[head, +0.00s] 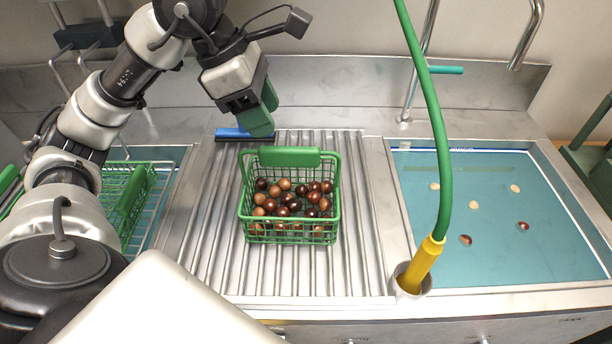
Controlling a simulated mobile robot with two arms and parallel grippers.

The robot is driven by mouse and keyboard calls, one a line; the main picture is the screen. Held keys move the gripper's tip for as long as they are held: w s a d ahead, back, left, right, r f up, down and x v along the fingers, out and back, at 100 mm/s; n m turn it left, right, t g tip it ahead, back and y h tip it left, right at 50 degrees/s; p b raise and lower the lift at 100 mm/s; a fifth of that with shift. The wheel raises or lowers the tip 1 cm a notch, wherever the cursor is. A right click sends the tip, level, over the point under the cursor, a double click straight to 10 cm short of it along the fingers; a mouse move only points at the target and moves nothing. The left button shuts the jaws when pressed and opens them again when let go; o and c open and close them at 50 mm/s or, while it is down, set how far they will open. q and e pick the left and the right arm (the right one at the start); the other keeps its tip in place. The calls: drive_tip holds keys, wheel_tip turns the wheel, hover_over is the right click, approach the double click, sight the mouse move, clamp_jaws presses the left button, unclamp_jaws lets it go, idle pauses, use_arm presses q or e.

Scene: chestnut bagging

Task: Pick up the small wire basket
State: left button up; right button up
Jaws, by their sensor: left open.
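The small green wire basket (245,208) stands upright on the ribbed metal drainboard (365,240), with several brown chestnuts (285,203) inside. Its green handle (289,157) is raised across the top at the back. My left gripper (262,125) has green fingers and hangs above and behind the basket, to the left of the handle. It is open and empty, apart from the basket, with its tips close to a blue-edged bar. My right gripper is not in view.
A blue bar (231,132) lies at the drainboard's back edge. Another green basket (133,200) sits in the left basin. A green hose with a yellow nozzle (421,264) hangs right of the drainboard. The right basin (500,245) holds loose pieces.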

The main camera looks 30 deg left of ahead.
sight(284, 148)
use_arm(q)
drive_tip(key=x, duration=0.5)
drive_tip(key=shift+s, duration=0.2)
drive_tip(key=x, duration=0.5)
drive_tip(key=shift+w+a, duration=0.1)
drive_tip(key=shift+w, duration=0.1)
drive_tip(key=shift+r, duration=0.1)
clamp_jaws()
